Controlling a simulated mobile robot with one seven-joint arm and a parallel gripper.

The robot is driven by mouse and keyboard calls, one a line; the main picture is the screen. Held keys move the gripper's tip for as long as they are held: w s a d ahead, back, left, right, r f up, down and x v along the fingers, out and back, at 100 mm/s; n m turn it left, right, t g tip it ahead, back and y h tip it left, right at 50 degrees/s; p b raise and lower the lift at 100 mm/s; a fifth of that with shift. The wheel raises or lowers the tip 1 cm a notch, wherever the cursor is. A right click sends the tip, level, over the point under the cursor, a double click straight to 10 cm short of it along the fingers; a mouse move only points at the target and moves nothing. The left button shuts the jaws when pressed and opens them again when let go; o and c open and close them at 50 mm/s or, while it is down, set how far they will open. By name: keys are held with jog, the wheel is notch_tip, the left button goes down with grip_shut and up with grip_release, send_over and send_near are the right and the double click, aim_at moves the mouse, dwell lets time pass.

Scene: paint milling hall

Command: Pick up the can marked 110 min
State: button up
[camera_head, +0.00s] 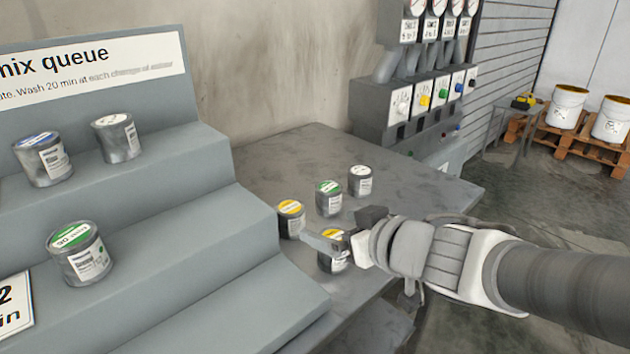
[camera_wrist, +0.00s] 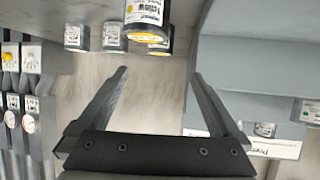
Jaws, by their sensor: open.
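I cannot read "110 min" on any can. Four small cans stand upright on the grey table: a yellow-lidded can (camera_head: 291,220), a green-lidded can (camera_head: 329,201), a white-lidded can (camera_head: 360,183) and a nearer yellow can (camera_head: 331,265), partly hidden behind my gripper (camera_head: 338,230). My gripper is open and empty, above the nearer yellow can. In the wrist view, my gripper (camera_wrist: 158,73) has its fingers apart with nothing between them. The near can with a "Yellow" label (camera_wrist: 145,14) shows at the top edge, beyond the fingertips.
A grey stepped rack (camera_head: 190,220) at left holds a blue-lidded can (camera_head: 43,160), a white-lidded can (camera_head: 117,140) and a green-lidded can (camera_head: 80,256). A dispenser panel (camera_head: 425,100) stands behind the table (camera_head: 285,155). White buckets (camera_head: 567,107) stand on a pallet at far right.

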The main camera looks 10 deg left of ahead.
aim_at(297, 214)
jog(key=shift+p+x, duration=1.8)
jog(key=shift+x, duration=0.85)
jog(key=w+p, duration=0.1)
jog(key=p, duration=0.1)
jog(key=shift+a+p, duration=0.3)
jog(key=shift+a, duration=0.1)
jog(key=w+p, duration=0.1)
jog(key=p, duration=0.2)
jog(key=shift+a+f, duration=0.3)
jog(key=shift+f, duration=0.1)
jog(key=shift+x, duration=1.05)
jog(key=shift+b+x, duration=0.6)
jog(key=shift+x, duration=2.3)
jog(key=shift+f, duration=0.1)
jog(key=c, duration=1.5)
